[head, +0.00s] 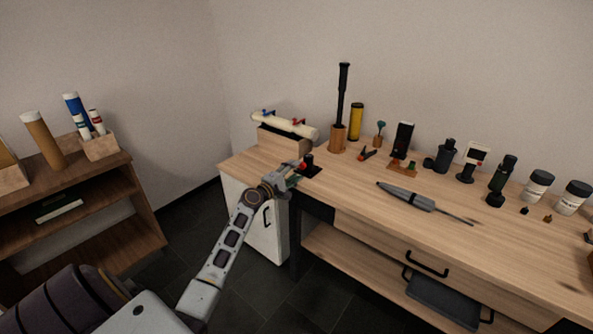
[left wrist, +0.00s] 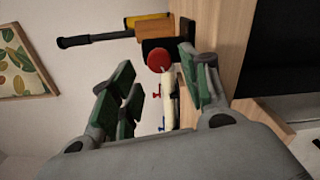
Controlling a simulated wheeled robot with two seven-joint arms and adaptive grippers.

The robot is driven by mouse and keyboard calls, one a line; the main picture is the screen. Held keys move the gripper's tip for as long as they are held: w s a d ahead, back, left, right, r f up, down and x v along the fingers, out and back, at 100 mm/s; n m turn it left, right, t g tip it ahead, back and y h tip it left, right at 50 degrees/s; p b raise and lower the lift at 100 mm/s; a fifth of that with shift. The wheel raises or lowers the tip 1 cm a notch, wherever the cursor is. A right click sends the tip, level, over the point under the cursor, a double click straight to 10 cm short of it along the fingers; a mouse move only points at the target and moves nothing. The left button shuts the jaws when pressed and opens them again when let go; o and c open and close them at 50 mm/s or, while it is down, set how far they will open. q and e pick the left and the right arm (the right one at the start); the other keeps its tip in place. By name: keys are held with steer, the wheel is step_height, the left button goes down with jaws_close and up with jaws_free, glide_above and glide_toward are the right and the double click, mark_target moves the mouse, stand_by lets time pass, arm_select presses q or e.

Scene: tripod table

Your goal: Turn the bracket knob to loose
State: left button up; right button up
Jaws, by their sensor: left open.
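A red round knob (head: 303,166) sits on a small black bracket (head: 309,160) near the left end of the workbench. In the left wrist view the red knob (left wrist: 158,61) shows its round face, with a black part behind it. My left gripper (head: 290,178) is at the bench's front left edge, close to the knob. Its green-padded fingers (left wrist: 157,66) are open, and the knob appears in the gap between the fingertips. I cannot tell whether they touch it. The knob's setting marks are not readable. My right gripper is not in view.
A cream tube (head: 285,125) with small red and blue knobs lies on a wooden block behind the bracket. A tall black tool (head: 342,100) stands in a wooden holder beside it. A grey pointed tool (head: 407,197) lies on the bench (head: 350,205). Several small items line the back.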

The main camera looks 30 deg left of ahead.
arm_select(q)
steer(key=shift+s+a, duration=0.2)
steer(key=shift+s, duration=1.75)
steer(key=shift+r, duration=0.1)
